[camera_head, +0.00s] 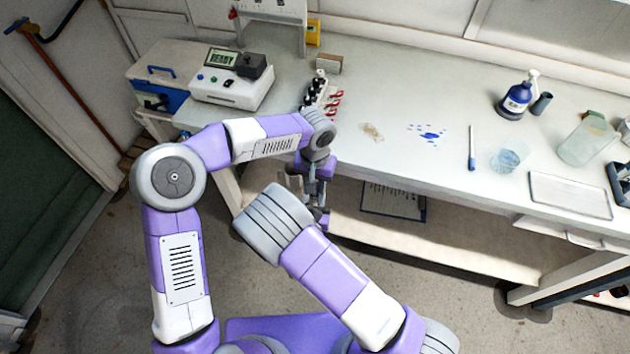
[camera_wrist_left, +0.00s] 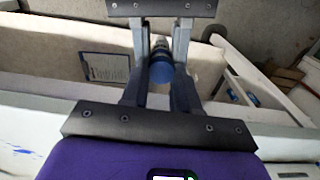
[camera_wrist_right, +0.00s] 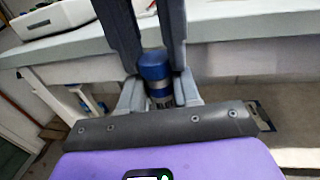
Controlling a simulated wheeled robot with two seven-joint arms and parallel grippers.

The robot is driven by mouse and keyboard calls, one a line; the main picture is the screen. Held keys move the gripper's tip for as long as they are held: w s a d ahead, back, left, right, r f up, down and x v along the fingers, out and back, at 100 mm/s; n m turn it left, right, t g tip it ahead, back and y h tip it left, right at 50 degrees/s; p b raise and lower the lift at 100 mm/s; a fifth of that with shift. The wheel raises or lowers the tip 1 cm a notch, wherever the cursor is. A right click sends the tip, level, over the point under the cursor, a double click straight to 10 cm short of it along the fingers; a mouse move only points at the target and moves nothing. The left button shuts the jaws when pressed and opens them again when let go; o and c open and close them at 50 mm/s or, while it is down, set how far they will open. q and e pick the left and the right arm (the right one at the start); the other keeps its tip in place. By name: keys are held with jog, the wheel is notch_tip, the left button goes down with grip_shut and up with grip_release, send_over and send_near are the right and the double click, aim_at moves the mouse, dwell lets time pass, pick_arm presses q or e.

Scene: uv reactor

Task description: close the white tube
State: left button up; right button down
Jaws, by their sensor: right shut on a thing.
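My two grippers face each other in front of the bench, low at centre-left in the head view. My right gripper (camera_wrist_right: 158,92) is shut on a small tube, whose greyish body (camera_wrist_right: 161,101) shows only partly between the fingers. A blue cap (camera_wrist_right: 154,65) sits at the tube's end; I cannot tell whether it is seated. The blue cap also shows in the left wrist view (camera_wrist_left: 161,70). My left gripper (camera_wrist_left: 160,76) has its fingers apart, one on each side of the cap; contact is unclear. In the head view the arms hide the tube, and its white colour does not show clearly.
A rack (camera_head: 321,95) with black and red items stands near the bench edge, beside a device reading READY (camera_head: 232,80). A blue bottle (camera_head: 515,98), beaker (camera_head: 508,157) and tray (camera_head: 570,195) are at right. A clipboard (camera_head: 392,202) lies on the lower shelf.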

pick_arm(q)
jog(key=o, duration=0.5)
jog(key=shift+c, duration=0.2)
jog(key=shift+r, duration=2.25)
jog(key=o, duration=0.6)
jog(key=shift+c, duration=0.2)
notch_tip(320, 180, up, 12)
